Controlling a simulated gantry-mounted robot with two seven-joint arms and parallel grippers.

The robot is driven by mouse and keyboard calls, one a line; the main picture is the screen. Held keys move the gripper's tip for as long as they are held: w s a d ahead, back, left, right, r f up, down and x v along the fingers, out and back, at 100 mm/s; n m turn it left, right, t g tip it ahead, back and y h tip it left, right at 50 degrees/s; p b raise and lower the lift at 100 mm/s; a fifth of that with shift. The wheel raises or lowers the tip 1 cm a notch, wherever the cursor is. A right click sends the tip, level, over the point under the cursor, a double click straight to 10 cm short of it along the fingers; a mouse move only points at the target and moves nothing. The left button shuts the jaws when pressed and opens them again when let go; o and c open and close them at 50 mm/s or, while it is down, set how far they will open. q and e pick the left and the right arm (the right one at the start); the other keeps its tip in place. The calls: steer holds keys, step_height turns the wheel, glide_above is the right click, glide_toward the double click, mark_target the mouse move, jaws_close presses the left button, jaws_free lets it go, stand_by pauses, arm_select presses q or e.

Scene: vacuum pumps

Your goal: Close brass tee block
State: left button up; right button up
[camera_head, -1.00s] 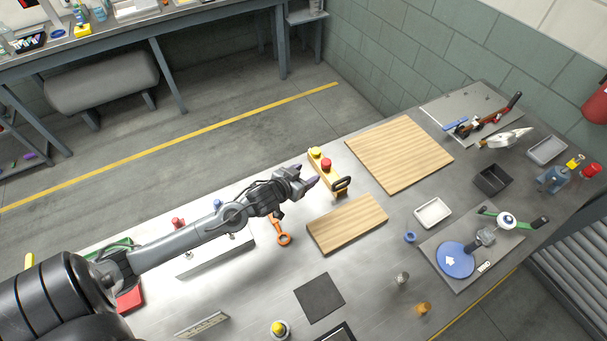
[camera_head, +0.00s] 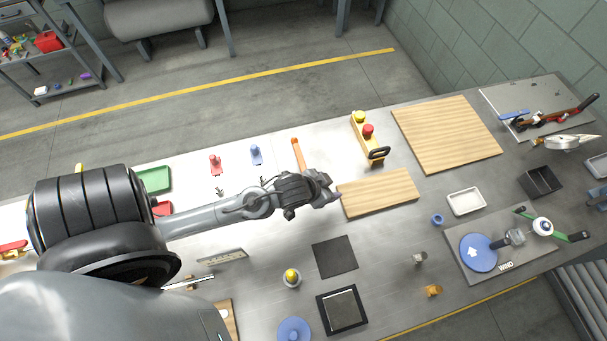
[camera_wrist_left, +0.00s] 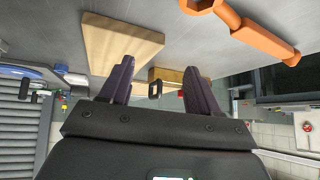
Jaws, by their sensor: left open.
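A brass-coloured block (camera_head: 366,147) with a yellow knob (camera_head: 359,117), a red knob (camera_head: 368,131) and a black loop handle (camera_head: 379,153) lies on the metal bench behind the small wooden board; I take it to be the brass tee block. It also shows in the left wrist view (camera_wrist_left: 180,75), beyond my fingers, with the black loop seen between them. My left gripper (camera_head: 334,194) is open and empty at the left end of the small wooden board, apart from the block. It also shows in the left wrist view (camera_wrist_left: 158,92). My right gripper is out of view.
The small wooden board (camera_head: 380,193) is beside the gripper. An orange wrench (camera_head: 298,152) lies behind my arm, partly hidden. A larger wooden board (camera_head: 446,134) is to the block's right. A black mat (camera_head: 335,257) lies nearer; red (camera_head: 215,163) and blue (camera_head: 256,154) pieces stand left.

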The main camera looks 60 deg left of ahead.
arm_select(q)
steer(key=s+d+r+m+g+h, duration=0.1)
steer(key=s+d+g, duration=0.3)
steer(key=s, duration=0.8)
steer(key=shift+s+d+r+m, duration=0.25)
steer(key=shift+d+r+m, duration=0.25)
steer(key=shift+d, duration=0.7)
step_height(320, 180, up, 19)
steer(key=p, duration=1.9)
